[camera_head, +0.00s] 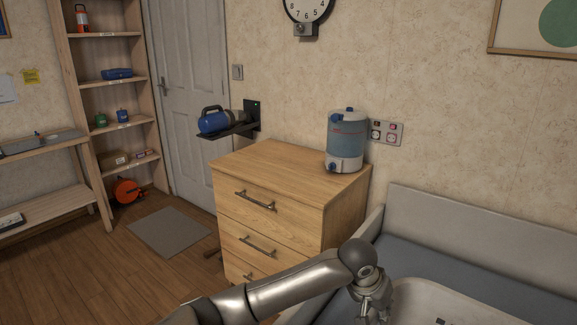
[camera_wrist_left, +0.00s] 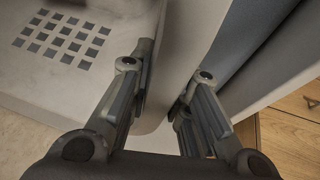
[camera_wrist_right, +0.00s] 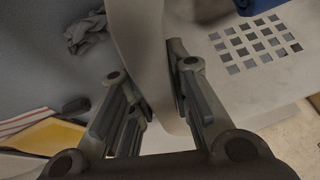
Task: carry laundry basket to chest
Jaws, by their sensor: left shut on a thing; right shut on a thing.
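The pale laundry basket (camera_head: 425,296) shows only in part at the bottom right of the head view, beside the wooden chest. Square holes show in its wall in the left wrist view (camera_wrist_left: 20,75) and the right wrist view (camera_wrist_right: 285,75). My left gripper (camera_head: 372,303) is shut on the basket's wall, which passes between its fingers (camera_wrist_left: 163,85). My right gripper (camera_wrist_right: 150,75) is shut on another stretch of the wall and is outside the head view. Dark blue cloth (camera_wrist_right: 258,8) shows in the basket. The wooden chest (camera_head: 275,170) has drawers with bar handles.
A blue-and-white drink dispenser (camera_head: 346,140) stands at the chest top's right back; the left and front are clear. A grey sofa (camera_head: 480,235) is right of the chest. Crumpled grey cloth (camera_wrist_right: 86,32) lies outside the basket.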

